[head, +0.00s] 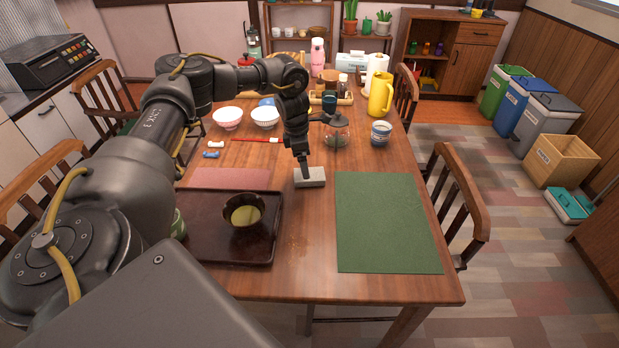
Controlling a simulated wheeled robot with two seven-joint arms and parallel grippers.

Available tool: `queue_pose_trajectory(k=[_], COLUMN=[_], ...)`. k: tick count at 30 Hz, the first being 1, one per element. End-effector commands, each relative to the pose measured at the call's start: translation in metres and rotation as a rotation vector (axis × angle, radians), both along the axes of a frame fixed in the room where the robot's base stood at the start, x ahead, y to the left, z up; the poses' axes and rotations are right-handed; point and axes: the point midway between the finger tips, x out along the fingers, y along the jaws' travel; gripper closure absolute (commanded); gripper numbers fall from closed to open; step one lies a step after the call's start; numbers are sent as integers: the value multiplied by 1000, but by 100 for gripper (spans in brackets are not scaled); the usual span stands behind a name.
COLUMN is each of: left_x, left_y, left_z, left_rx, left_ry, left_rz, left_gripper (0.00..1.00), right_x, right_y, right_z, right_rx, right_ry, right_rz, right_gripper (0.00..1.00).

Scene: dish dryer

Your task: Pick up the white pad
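The white pad (311,180) is a small pale grey-white block lying on the wooden table, between the dark tray and the green mat. My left gripper (304,166) points straight down at the pad, and its fingertips overlap the pad's back edge in the head view. I cannot tell whether the fingers are open or closed on the pad, or whether they touch it. My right gripper is not in view.
A green mat (385,222) lies right. A glass jar (336,132), white bowls and a yellow pitcher (380,95) stand behind.

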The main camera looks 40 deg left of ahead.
Motion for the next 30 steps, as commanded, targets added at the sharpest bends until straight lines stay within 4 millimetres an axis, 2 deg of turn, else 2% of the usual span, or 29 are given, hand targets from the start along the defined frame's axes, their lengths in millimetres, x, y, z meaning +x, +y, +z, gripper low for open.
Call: queue_pose_trajectory(k=[7,16,25,30], left_x=[1,8,9,9], left_y=[-2,-10,-10,-10], left_z=[-9,-48,-53,-53], left_rx=[1,1,0,-1], left_ry=[2,1,0,-1], left_rz=[0,0,0,0], left_gripper=[11,11,11,32], right_x=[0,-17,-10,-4], right_y=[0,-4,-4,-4], right_z=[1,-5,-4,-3], right_rx=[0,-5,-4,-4], right_ry=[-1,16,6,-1], right_rz=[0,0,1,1], right_gripper=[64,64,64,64])
